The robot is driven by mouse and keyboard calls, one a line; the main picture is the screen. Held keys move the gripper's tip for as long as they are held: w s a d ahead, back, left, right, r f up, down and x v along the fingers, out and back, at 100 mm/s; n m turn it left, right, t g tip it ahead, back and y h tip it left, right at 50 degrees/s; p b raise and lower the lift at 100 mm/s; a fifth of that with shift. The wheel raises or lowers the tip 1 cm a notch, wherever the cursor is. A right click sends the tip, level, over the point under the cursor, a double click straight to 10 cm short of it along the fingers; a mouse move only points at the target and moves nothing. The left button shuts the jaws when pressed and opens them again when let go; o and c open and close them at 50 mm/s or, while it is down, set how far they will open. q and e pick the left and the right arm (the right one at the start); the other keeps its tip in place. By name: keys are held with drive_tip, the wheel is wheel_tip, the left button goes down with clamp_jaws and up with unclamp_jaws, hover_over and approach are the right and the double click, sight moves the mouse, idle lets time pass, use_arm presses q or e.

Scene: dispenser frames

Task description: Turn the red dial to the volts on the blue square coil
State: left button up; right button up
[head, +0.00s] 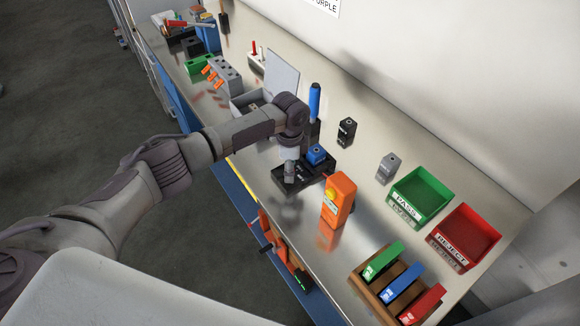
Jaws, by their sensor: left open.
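My left gripper (290,175) points down over the front part of a black fixture (318,172) on the steel bench and covers part of it. Its jaws are open, with nothing seen between them. A small blue block (316,154), which looks like the blue square coil, sits on the fixture just right of and behind the gripper. Its marking is too small to read. No red dial shows clearly; the gripper may hide it. My right gripper is out of view.
An orange device (339,195) with a yellow part stands right of the fixture. Green PASS (421,192) and red REJECT (467,234) bins are farther right. Black (346,130) and grey (388,167) blocks stand behind. A wooden rack (372,297) holds coloured cards. A blue post (314,102) stands behind the gripper.

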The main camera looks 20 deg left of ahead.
use_arm(q)
wheel_tip(320, 180, up, 12)
idle(0.5)
idle(0.4)
